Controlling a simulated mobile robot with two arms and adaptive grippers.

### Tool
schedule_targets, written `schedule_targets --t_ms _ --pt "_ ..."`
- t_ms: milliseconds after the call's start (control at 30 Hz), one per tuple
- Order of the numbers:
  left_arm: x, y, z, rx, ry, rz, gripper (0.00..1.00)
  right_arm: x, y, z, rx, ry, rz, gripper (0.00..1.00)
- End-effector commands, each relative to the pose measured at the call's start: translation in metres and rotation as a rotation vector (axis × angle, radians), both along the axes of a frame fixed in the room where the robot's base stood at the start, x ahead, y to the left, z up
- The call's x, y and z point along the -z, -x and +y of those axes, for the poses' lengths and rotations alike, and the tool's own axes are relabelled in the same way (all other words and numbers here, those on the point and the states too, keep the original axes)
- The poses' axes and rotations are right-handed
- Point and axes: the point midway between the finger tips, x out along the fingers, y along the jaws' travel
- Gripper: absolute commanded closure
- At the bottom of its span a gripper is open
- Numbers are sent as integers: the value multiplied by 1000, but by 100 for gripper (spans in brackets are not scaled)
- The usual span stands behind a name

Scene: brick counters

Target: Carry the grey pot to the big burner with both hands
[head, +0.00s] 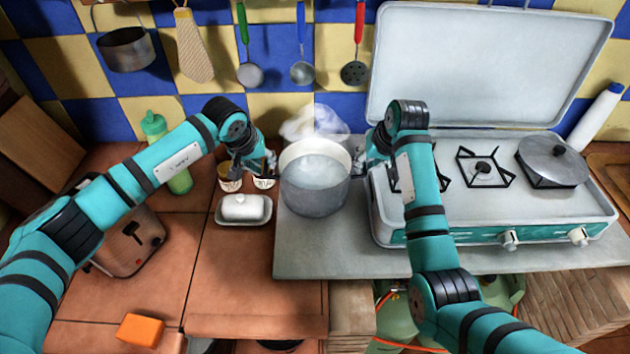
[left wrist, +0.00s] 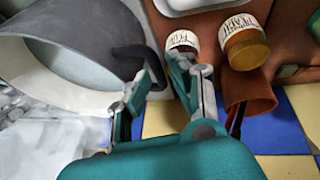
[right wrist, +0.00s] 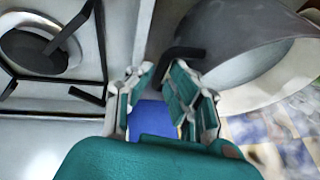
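The grey pot (head: 315,190) stands upright at the left end of the grey slab, left of the stove (head: 470,215). It looks pale inside. My left gripper (head: 262,172) is at its left side; in the left wrist view the open fingers (left wrist: 165,85) are around the end of one black handle (left wrist: 130,55). My right gripper (head: 372,160) is at its right side; in the right wrist view the open fingers (right wrist: 160,85) are at the other black handle (right wrist: 182,54). A burner (head: 483,168) shows mid-stove; another burner (right wrist: 35,45) is partly hidden by my right arm in the head view.
The raised stove lid (head: 480,65) stands behind. A white butter dish (head: 243,209), small jars (left wrist: 243,45), a green bottle (head: 165,150) and a toaster (head: 128,235) are left of the pot. Utensils hang behind.

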Motion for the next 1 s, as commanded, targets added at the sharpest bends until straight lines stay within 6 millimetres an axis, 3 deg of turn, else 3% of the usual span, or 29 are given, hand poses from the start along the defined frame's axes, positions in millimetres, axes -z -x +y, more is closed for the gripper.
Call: schedule_targets --t_ms 367,500,567,1000 --pt "4 -2 -1 0 1 -1 77 4 -2 1 0 0 -1 83" --pt "4 -2 -1 0 1 -1 94 4 -2 1 0 0 -1 100" --pt "4 -2 -1 0 1 -1 100 4 -2 1 0 0 -1 100" --pt "3 -2 -1 0 1 0 100 3 -2 1 0 0 -1 100"
